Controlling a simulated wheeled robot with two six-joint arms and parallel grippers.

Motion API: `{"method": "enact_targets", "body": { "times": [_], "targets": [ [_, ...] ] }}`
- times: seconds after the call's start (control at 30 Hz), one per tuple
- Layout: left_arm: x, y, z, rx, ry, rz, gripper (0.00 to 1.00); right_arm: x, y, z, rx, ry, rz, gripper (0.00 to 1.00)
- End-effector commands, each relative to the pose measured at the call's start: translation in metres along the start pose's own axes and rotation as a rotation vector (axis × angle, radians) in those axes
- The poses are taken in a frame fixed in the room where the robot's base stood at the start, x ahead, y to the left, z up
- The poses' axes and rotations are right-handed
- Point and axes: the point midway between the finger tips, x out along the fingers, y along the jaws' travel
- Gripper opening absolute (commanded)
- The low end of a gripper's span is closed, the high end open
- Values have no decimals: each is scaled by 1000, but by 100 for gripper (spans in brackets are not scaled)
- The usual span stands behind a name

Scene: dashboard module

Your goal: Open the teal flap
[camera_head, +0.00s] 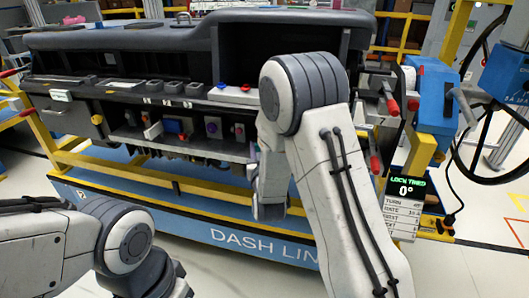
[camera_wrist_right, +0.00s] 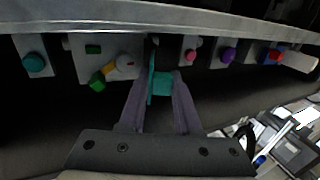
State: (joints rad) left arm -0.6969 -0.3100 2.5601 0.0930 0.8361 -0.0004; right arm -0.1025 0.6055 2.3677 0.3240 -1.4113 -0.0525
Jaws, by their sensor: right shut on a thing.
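The teal flap (camera_wrist_right: 151,74) shows in the right wrist view as a thin upright teal plate with a small block-shaped tab beside it, below the grey dashboard edge. My right gripper (camera_wrist_right: 159,84) has its two fingers on either side of the teal tab and is shut on it. In the head view my right arm reaches to the front of the dashboard module (camera_head: 120,40), and the flap is hidden behind the arm. My left arm is low at the left of the head view, and its fingers are not seen.
In the right wrist view, a teal knob (camera_wrist_right: 35,62), a yellow-green lever (camera_wrist_right: 101,77), a pink knob (camera_wrist_right: 190,56) and a purple knob (camera_wrist_right: 228,54) sit near the flap. A yellow rail (camera_head: 170,183) runs below the module. Red-handled levers (camera_head: 392,104) stand at the right.

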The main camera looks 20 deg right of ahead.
Motion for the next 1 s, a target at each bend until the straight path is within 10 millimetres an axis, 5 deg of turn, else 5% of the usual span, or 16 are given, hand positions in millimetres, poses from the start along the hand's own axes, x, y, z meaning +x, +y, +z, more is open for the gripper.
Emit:
{"method": "enact_targets", "body": {
  "times": [0.6, 1.0],
  "targets": [
    [-9, 1, 0, 0, 0, 0, 0, 16, -30, -1, 1, -1, 540, 0],
    [-18, 1, -1, 0, 0, 0, 0, 24, -34, -1, -1, 1, 730, 0]
  ]
}}
